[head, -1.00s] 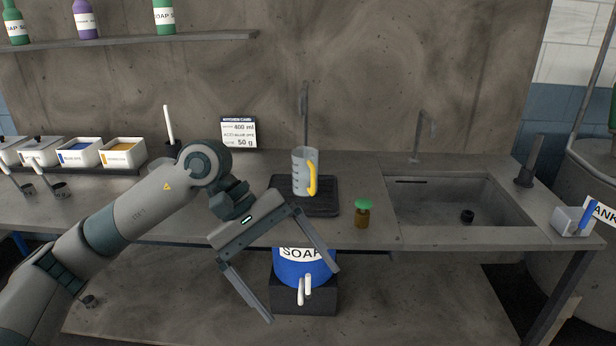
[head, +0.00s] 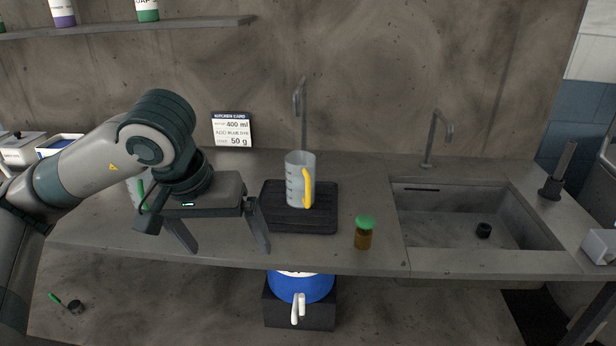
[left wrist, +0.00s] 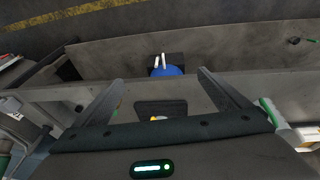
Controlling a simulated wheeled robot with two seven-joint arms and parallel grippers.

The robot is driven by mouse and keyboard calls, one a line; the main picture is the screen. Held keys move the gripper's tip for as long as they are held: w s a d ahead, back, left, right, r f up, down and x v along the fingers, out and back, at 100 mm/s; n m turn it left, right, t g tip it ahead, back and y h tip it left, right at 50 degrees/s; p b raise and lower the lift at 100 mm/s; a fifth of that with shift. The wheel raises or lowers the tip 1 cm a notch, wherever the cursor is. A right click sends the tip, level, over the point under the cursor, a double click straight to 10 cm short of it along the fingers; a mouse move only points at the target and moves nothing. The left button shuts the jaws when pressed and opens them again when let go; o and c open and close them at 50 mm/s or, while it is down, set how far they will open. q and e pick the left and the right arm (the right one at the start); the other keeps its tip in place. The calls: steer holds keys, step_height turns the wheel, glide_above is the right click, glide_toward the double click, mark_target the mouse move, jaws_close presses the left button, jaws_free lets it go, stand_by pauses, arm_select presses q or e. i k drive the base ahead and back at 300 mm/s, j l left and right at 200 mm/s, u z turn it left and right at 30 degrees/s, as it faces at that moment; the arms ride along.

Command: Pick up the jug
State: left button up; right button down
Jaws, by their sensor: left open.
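The jug (head: 297,181) is clear with measuring marks and a yellow handle on its right side. It stands upright on a black ribbed mat (head: 322,219) below a wall tap. My left gripper (head: 224,251) is open and empty, to the left of the mat and apart from the jug, with its fingers pointing down toward the counter's front edge. In the left wrist view the open fingers (left wrist: 157,82) spread wide, and a small yellow bit of the jug (left wrist: 157,118) shows by the mat; the gripper body hides the rest. My right gripper is not in view.
A brown bottle with a green cap (head: 364,234) stands right of the mat near the front edge. A sink (head: 450,220) lies further right. A blue soap container (head: 300,287) sits below the counter. A recipe card (head: 232,130) stands at the back.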

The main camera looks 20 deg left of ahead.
mark_target(299, 167)
steer(key=i, duration=1.3)
